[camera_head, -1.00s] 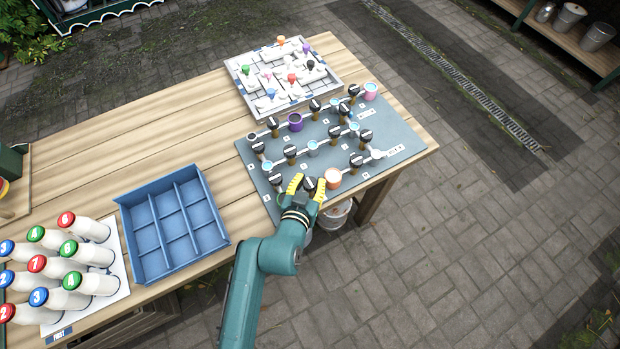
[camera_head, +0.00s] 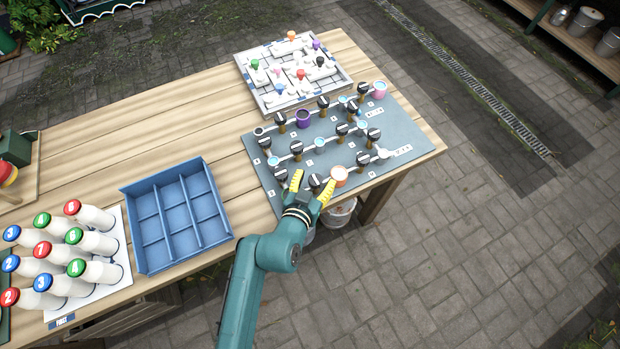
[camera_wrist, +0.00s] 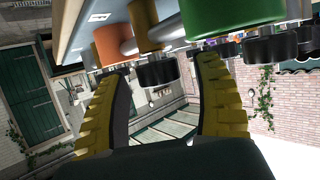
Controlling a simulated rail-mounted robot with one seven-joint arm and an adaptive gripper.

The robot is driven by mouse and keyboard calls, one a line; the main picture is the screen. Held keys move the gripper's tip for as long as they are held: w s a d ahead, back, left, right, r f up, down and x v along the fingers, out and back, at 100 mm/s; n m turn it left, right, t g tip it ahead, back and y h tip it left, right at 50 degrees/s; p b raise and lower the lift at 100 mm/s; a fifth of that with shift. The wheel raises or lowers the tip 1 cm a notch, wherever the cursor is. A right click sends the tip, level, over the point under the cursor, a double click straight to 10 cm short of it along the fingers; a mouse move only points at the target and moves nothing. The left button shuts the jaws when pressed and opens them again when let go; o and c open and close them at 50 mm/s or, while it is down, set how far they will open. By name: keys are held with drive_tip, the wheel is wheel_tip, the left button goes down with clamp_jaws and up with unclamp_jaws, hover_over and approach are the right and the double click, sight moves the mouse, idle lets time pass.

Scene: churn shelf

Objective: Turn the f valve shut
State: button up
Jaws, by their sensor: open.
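The grey valve board (camera_head: 262,170) lies on the wooden table with several black-knobbed valves on brass stems along white pipes. The small letter labels are too blurred to read, so I cannot tell which valve is f. My gripper (camera_head: 311,185) is open at the board's front edge, its yellow fingers on either side of a black valve knob (camera_head: 316,181). In the wrist view the same black knob (camera_wrist: 158,73) sits between the open fingers on a brass stem, with no visible grip on it. Whether the fingers touch it is unclear.
An orange cup (camera_head: 339,174) stands close beside my right finger. A green part (camera_wrist: 230,16) and another black knob (camera_wrist: 271,50) are near in the wrist view. A pipe puzzle tray (camera_head: 247,76) is behind the board; a blue divided tray (camera_head: 137,233) and numbered bottles (camera_head: 95,218) are left.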

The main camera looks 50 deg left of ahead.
drive_tip(key=v, duration=1.1)
drive_tip(key=shift+s, duration=0.2)
drive_tip(key=shift+d, duration=0.1)
